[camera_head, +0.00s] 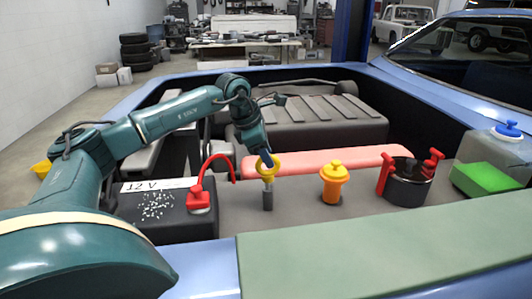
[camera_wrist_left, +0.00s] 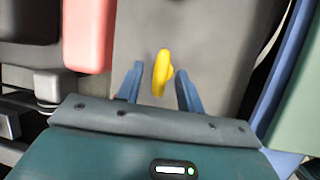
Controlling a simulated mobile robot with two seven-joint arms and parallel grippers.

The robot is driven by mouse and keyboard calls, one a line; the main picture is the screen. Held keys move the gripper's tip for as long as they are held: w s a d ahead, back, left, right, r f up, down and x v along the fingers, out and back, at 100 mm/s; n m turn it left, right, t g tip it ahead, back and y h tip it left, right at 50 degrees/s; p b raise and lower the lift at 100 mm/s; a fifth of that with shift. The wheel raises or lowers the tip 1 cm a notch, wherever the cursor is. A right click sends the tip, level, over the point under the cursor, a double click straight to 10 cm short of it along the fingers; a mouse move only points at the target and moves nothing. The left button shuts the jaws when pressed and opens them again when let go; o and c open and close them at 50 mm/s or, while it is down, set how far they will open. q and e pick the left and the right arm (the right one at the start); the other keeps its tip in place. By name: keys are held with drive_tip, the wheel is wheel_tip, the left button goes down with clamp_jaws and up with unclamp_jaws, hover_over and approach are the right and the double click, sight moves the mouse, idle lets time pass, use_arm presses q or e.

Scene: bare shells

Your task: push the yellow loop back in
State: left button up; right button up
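The yellow loop (camera_head: 267,171) stands upright at the top of a short grey tube (camera_head: 267,201) in the engine bay. A yellow stem shows between the loop and the tube. My left gripper (camera_head: 265,158) comes down from above, its blue fingers at the loop's top. In the left wrist view the yellow loop (camera_wrist_left: 161,75) shows edge-on between the two fingers of my left gripper (camera_wrist_left: 159,70). The fingers are apart, with a gap on each side of the loop. My right gripper is not in view.
A black 12 V battery (camera_head: 165,210) with a red clamp and cable (camera_head: 199,200) is left of the tube. An orange-yellow cap (camera_head: 333,183) and a dark pot with red handles (camera_head: 407,187) stand to the right. A pink bar (camera_head: 330,161) lies behind. The green fender cover (camera_head: 400,250) is in front.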

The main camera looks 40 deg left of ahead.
use_arm(q)
clamp_jaws()
idle(0.4)
drive_tip(key=shift+f, duration=0.1)
